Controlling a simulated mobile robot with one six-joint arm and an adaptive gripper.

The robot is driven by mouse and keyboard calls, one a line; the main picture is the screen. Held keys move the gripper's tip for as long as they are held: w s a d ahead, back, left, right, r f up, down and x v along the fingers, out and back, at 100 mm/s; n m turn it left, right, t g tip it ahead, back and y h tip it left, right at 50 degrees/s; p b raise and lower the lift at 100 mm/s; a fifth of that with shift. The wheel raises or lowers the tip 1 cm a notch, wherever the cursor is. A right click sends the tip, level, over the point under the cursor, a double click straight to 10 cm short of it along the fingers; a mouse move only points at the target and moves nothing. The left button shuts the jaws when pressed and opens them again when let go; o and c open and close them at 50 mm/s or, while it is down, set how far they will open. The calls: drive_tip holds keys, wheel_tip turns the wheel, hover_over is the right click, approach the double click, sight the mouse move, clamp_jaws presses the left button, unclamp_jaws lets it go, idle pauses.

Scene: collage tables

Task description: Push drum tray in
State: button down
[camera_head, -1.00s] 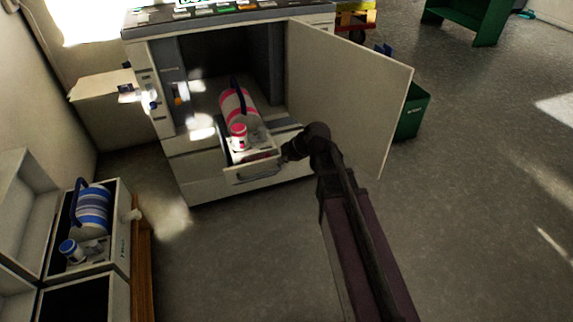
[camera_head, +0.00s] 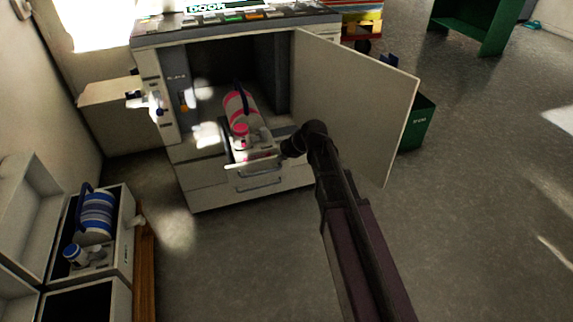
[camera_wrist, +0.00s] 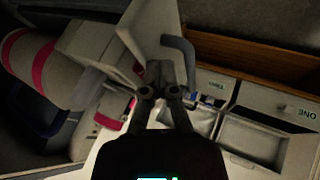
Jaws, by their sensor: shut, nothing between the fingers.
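The drum tray (camera_head: 262,159) is partly out of the open machine (camera_head: 180,120), its front edge sticking out over the lower drawer. A white drum with pink bands (camera_head: 241,110) and a dark handle lies on it, with a small pink-and-white bottle (camera_head: 241,138) in front. My gripper is at the tray's right front side in the head view, its tips hidden there. In the wrist view my gripper (camera_wrist: 160,70) is shut and empty, its tips close to the pale tray front (camera_wrist: 147,25) beside a grey handle (camera_wrist: 182,55). I cannot tell whether they touch.
The machine's open door (camera_head: 350,95) stands just right of my arm. At lower left a white bin (camera_head: 124,240) holds a blue-striped drum (camera_head: 96,214) and a bottle. A green bin (camera_head: 416,128) stands behind the door. The floor at right is clear.

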drive_tip(key=w+a, duration=0.3)
drive_tip(key=w, duration=0.8)
drive_tip(key=w+a, duration=0.3)
drive_tip(key=w, duration=0.8)
drive_tip(key=w+a, duration=0.3)
drive_tip(key=w, duration=0.8)
drive_tip(key=shift+a, duration=0.2)
drive_tip(key=shift+w+a, duration=0.1)
drive_tip(key=shift+w, duration=0.05)
drive_tip(key=shift+s, duration=0.4)
drive_tip(key=s, duration=0.1)
drive_tip(key=s+d, duration=0.1)
drive_tip(key=s, duration=0.1)
drive_tip(key=shift+p+v, duration=0.8)
drive_tip(key=shift+v, duration=0.25)
drive_tip(key=p+v, duration=0.6)
drive_tip(key=v, duration=0.2)
drive_tip(key=shift+s, duration=0.2)
drive_tip(key=shift+d, duration=0.15)
